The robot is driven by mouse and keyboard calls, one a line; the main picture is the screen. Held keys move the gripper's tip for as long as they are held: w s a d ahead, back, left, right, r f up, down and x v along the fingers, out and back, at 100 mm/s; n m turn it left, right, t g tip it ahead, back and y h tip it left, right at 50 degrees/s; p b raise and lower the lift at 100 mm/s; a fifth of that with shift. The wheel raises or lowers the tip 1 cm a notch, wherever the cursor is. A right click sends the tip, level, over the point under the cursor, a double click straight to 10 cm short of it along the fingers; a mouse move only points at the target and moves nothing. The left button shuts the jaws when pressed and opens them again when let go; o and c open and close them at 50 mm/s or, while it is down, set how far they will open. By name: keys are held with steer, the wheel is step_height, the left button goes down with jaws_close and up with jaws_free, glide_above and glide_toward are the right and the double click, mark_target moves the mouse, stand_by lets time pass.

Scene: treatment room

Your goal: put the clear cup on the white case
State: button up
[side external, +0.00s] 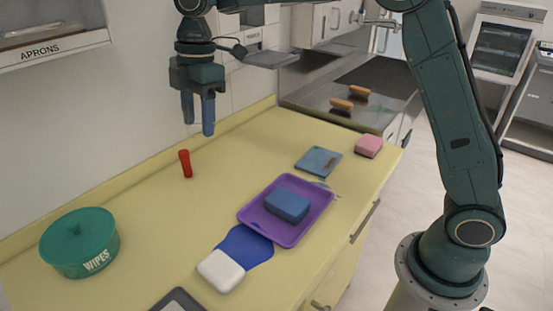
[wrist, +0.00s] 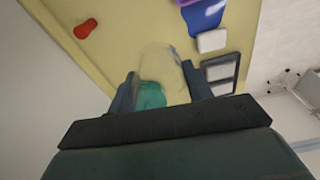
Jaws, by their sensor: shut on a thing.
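My gripper (side external: 198,126) is high above the yellow counter, near the wall, pointing down. In the wrist view, the clear cup (wrist: 160,62) shows as a faint see-through outline between the fingers, and my gripper (wrist: 160,74) is shut on it. In the side view I cannot make out the cup. The white case (side external: 221,270) lies on the counter at the front, touching the blue mat; it also shows in the wrist view (wrist: 211,41). The cup is well apart from the case.
A red object (side external: 185,163) stands below my gripper. A green wipes tub (side external: 82,253) is at left. A purple tray (side external: 304,230) holds a blue block (side external: 287,205). A dark-framed tablet-like item (side external: 178,301) lies at the front edge. The counter's middle is clear.

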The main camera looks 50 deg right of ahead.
steer(key=s+a+r+n, duration=0.1)
steer(key=s+a, duration=1)
steer(key=s, duration=0.1)
glide_above(217, 269)
steer(key=f, duration=1.5)
steer(key=shift+d+f, duration=0.25)
steer(key=shift+f, duration=0.05)
steer(key=shift+f, duration=2.15)
steer(key=shift+f, duration=0.1)
steer(key=o, duration=1)
